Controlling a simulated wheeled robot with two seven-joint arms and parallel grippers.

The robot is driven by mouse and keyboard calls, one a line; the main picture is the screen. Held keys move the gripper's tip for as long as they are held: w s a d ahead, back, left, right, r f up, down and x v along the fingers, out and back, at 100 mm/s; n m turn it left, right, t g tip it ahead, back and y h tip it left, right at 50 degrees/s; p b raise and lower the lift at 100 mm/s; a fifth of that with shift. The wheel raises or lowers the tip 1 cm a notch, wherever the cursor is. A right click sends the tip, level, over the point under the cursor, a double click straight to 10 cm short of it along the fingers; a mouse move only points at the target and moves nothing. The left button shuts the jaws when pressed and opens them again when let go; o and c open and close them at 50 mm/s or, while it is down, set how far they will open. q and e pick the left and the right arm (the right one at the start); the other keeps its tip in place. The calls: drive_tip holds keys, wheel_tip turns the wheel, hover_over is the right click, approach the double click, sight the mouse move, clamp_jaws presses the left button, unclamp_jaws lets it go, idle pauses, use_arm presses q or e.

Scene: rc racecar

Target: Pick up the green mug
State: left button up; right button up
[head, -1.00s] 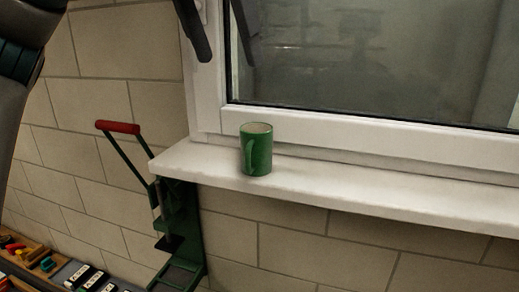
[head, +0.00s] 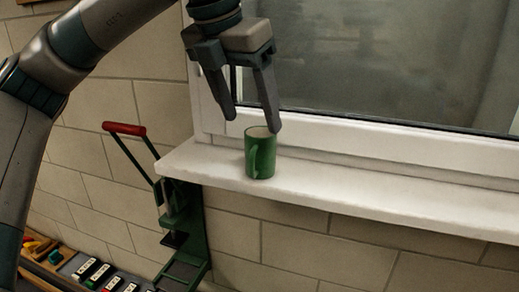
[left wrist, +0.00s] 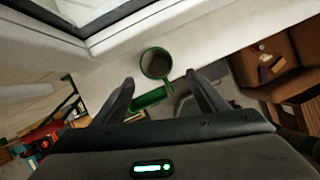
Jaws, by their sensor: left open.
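The green mug (head: 262,158) stands upright on the white windowsill (head: 330,196), near its left end, with its handle toward the camera. My left gripper (head: 251,122) is open, fingers pointing down, above and slightly left of the mug in the head view. In the left wrist view the mug (left wrist: 156,64) is seen from above, its dark inside showing. Its green handle lies toward the space between the open fingertips of my left gripper (left wrist: 158,84). Nothing is between the fingers that I can make out. My right gripper is not in view.
The window frame (head: 390,138) rises directly behind the mug. A green lever press with a red handle (head: 124,128) stands left of and below the sill. Several small items lie on a bench (head: 90,270) at lower left. The sill right of the mug is clear.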

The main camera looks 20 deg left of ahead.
sight(258, 135)
use_arm(q)
drive_tip(key=shift+x, duration=0.95)
drive_tip(key=p+x, duration=0.1)
drive_tip(key=x, duration=0.1)
drive_tip(key=w+p+x, duration=0.1)
drive_tip(key=p+x, duration=0.1)
drive_tip(key=shift+p, duration=0.3)
drive_tip(key=shift+w+f, duration=0.15)
drive_tip(key=shift+f, duration=0.25)
drive_tip(key=c, duration=1.3)
